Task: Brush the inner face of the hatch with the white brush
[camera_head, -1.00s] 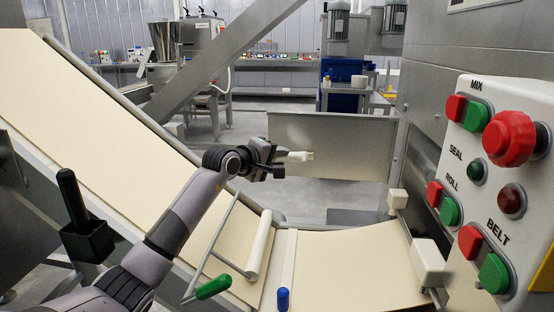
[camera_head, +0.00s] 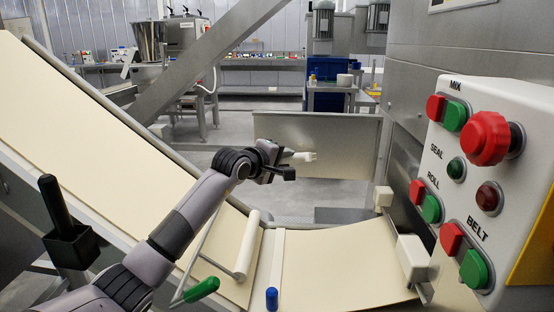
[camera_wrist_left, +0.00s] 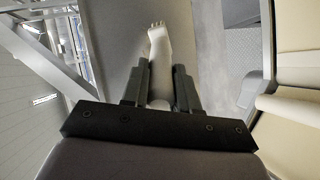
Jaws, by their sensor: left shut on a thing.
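The hatch (camera_head: 345,140) is a flat grey metal panel standing upright beyond the belt, in the middle of the head view. My left gripper (camera_head: 284,163) is shut on the white brush (camera_head: 304,157), whose pale head points right in front of the hatch's left part. I cannot tell whether the bristles touch the metal. In the left wrist view the brush (camera_wrist_left: 158,45) sticks out between the two dark fingers (camera_wrist_left: 160,82), its handle partly hidden between them. A grey-brown surface lies behind it. My right gripper is not in view.
A control panel (camera_head: 450,190) with red and green buttons stands at the right. The cream dough belt (camera_head: 340,262) and a white roller (camera_head: 248,243) with a green handle (camera_head: 201,289) lie below the arm. A blue-capped peg (camera_head: 272,298) is at the front.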

